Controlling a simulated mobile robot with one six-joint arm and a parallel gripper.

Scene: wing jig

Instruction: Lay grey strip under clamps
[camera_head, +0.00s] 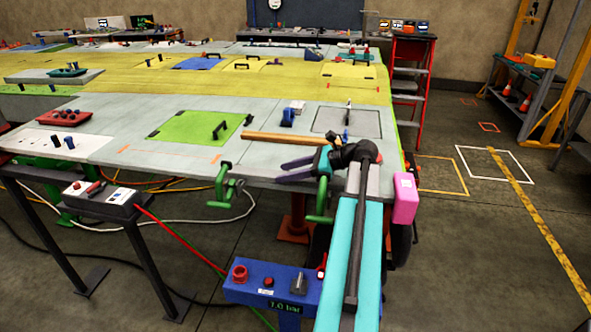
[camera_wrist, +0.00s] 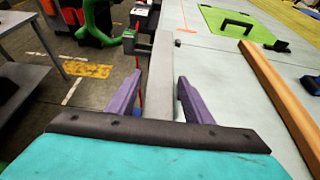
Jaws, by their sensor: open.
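My gripper (camera_head: 281,172) is at the front edge of the grey panel, its two purple fingers pointing left. In the wrist view my gripper (camera_wrist: 160,76) is open, with a gap between the fingers. A grey band (camera_wrist: 158,100) runs lengthwise below and between them along the panel edge. I cannot tell whether it is the loose grey strip or the panel's own edge face. Nothing is clearly gripped. A green clamp (camera_head: 222,186) hangs on the front edge left of the fingers; another green clamp (camera_head: 320,200) is below my gripper.
A wooden bar (camera_head: 290,138) lies on the panel just behind my gripper, and right of it in the wrist view (camera_wrist: 275,90). A green plate (camera_head: 200,127) with a black handle lies farther back. A blue control box (camera_head: 275,288) stands below the edge.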

